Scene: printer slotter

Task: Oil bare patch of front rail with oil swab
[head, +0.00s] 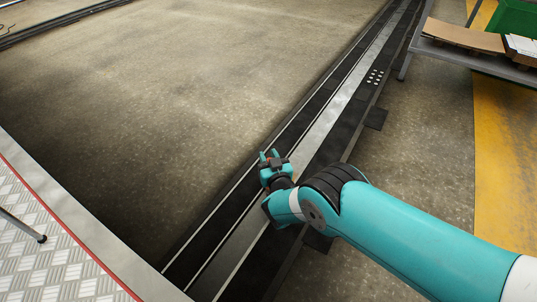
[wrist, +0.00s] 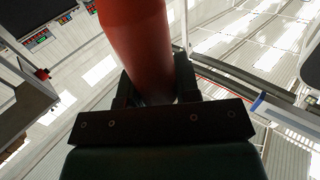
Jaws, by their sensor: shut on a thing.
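The front rail (head: 313,131) runs diagonally across the head view, dark with a long bright metal strip along it. I cannot tell which part of it is the bare patch. My gripper (head: 271,158) is over the rail, near the middle of the head view. In the wrist view it is shut on a red cylinder (wrist: 138,40), which I take to be the oil swab's handle. The swab's tip is not visible, and the head view does not show whether it touches the rail.
A grey bench (head: 485,63) with cardboard and a green box stands at the upper right. A checker-plate platform (head: 50,240) with a red edge is at the lower left. Open concrete floor lies left of the rail.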

